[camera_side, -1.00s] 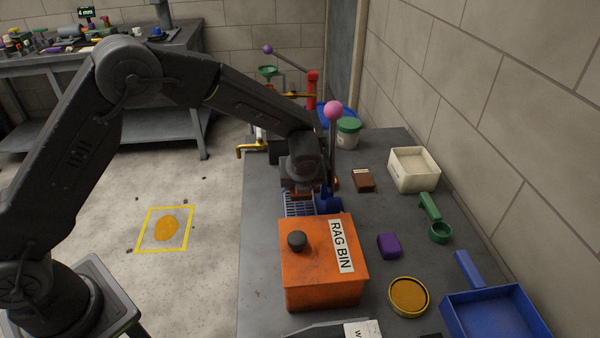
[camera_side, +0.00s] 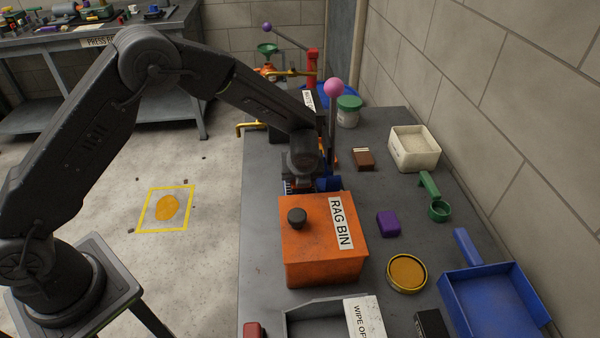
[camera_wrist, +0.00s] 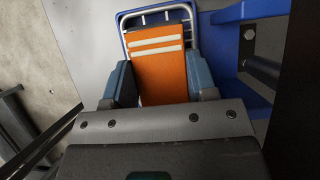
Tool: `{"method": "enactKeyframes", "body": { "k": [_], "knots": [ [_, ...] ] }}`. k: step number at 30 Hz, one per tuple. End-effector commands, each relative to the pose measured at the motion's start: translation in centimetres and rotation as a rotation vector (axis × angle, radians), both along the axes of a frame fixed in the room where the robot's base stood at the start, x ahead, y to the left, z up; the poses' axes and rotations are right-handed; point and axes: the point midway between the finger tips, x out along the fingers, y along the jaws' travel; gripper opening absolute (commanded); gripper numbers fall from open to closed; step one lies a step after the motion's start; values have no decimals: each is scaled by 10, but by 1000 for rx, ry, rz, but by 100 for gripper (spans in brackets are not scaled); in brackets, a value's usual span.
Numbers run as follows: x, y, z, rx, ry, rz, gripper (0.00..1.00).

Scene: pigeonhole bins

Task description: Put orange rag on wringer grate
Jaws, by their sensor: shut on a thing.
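My gripper (camera_wrist: 160,78) is shut on the orange rag (camera_wrist: 160,72), which has two pale stripes. The rag lies between the two blue-grey fingers in the wrist view. The wringer grate (camera_wrist: 135,22), blue with a white wire rim, shows around the rag's far end. The rag is over it; I cannot tell whether they touch. In the side view, my gripper (camera_side: 303,168) is low behind the orange rag bin, and only a sliver of the grate (camera_side: 288,187) shows. The rag and fingertips are hidden there.
The rag bin (camera_side: 322,268) stands directly in front of the gripper. A lever with a pink knob (camera_side: 334,88) rises close to its right. A brown block (camera_side: 364,160), a purple block (camera_side: 388,223) and a white tub (camera_side: 414,155) stand farther right, with bare bench between them.

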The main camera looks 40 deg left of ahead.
Motion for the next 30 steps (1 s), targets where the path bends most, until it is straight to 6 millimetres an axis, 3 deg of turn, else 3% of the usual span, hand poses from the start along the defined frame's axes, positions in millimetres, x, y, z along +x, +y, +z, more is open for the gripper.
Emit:
{"method": "enactKeyframes", "body": {
  "k": [18, 19, 21, 30],
  "knots": [
    [0, 0, -8, 0, 0, 0, 18],
    [0, 0, -8, 0, 0, 0, 54],
    [0, 0, -8, 0, 0, 0, 60],
    [0, 0, -8, 0, 0, 0, 60]
  ]
}}
